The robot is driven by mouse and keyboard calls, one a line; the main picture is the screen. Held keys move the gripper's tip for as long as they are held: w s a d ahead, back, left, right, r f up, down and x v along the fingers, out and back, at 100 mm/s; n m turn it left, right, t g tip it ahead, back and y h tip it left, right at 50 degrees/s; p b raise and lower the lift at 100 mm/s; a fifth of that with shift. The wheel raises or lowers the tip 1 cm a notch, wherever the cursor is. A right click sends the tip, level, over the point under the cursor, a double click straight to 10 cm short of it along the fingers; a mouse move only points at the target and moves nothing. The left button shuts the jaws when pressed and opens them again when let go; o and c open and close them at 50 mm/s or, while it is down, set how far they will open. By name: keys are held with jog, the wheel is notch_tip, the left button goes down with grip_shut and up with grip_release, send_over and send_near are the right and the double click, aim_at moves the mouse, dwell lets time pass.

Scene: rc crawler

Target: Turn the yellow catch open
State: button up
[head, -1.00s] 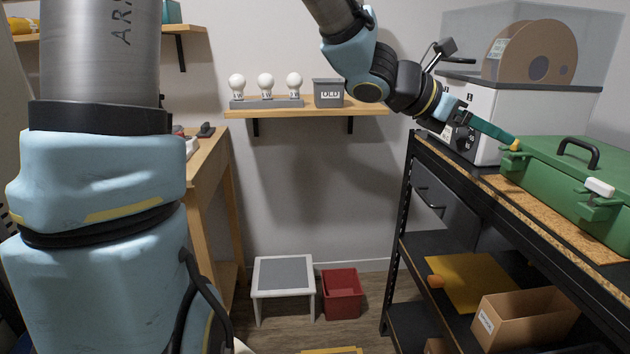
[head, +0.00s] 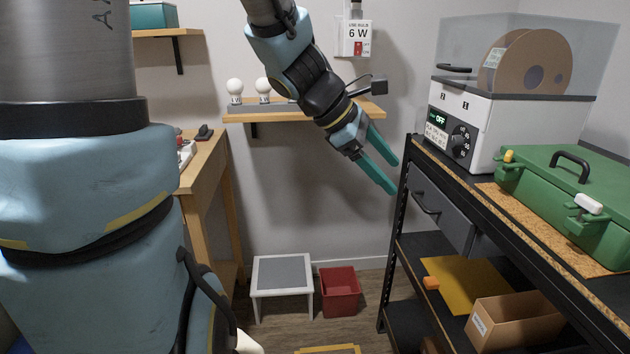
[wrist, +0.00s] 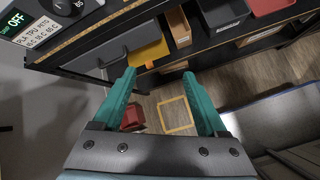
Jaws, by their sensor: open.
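The green case (head: 565,195) lies shut on the right workbench, with a black handle on its lid. The small yellow catch (head: 508,156) is at the left end of its front edge. A white catch (head: 588,204) is farther right on the same front. My gripper (head: 393,175) is open and empty in the air left of the bench, well apart from the yellow catch. Its teal fingers also show spread apart in the wrist view (wrist: 165,92). The case and the yellow catch do not show in the wrist view.
A white dryer box (head: 490,120) with a spool in a clear cover stands behind the case's left end. The bench's front edge (head: 500,205) lies between my gripper and the case. A shelf with bulbs (head: 235,90) is behind my arm.

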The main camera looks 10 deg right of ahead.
jog(key=a+f+m+y+p, duration=0.1)
jog(key=a+f+m+y, duration=0.1)
jog(key=a, duration=0.4)
jog(key=w+a+f+m+y+p, duration=0.1)
jog(key=a+f+m+y+p, duration=0.1)
jog(key=a+m, duration=0.2)
jog(key=a, duration=0.2)
jog(key=shift+w+a+t+y, duration=0.3)
jog(key=shift+a+t, duration=0.1)
